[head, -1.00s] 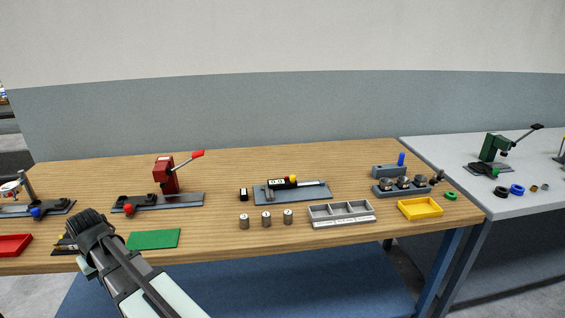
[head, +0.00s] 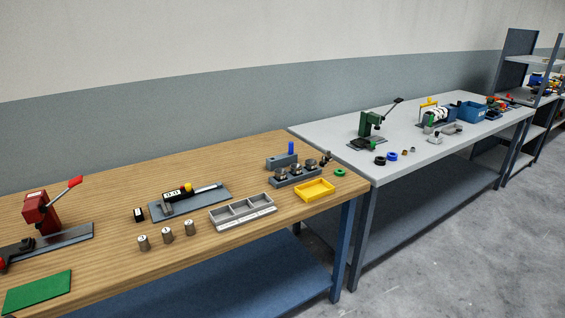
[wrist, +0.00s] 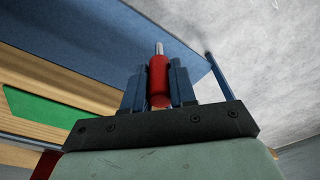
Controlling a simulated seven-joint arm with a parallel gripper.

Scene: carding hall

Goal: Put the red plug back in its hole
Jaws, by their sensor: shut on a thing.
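In the wrist view my gripper (wrist: 158,88) is shut on the red plug (wrist: 159,72), a red cylinder with a thin metal pin at its far end. The fingers sit on either side of it, and its near end is partly hidden. The plug is in the air, clear of the wooden bench. In the head view my gripper is out of sight. A grey block (head: 275,163) with an upright blue plug (head: 291,148) stands at the back right of the bench. I cannot make out an empty hole in it at this size.
On the wooden bench (head: 110,190) are a holder with metal pieces (head: 296,176), a yellow tray (head: 315,191), a grey compartment tray (head: 242,212), several metal cylinders (head: 167,235), a gauge (head: 180,195), a red press (head: 40,210) and a green mat (head: 38,291). A grey table (head: 420,148) adjoins on the right.

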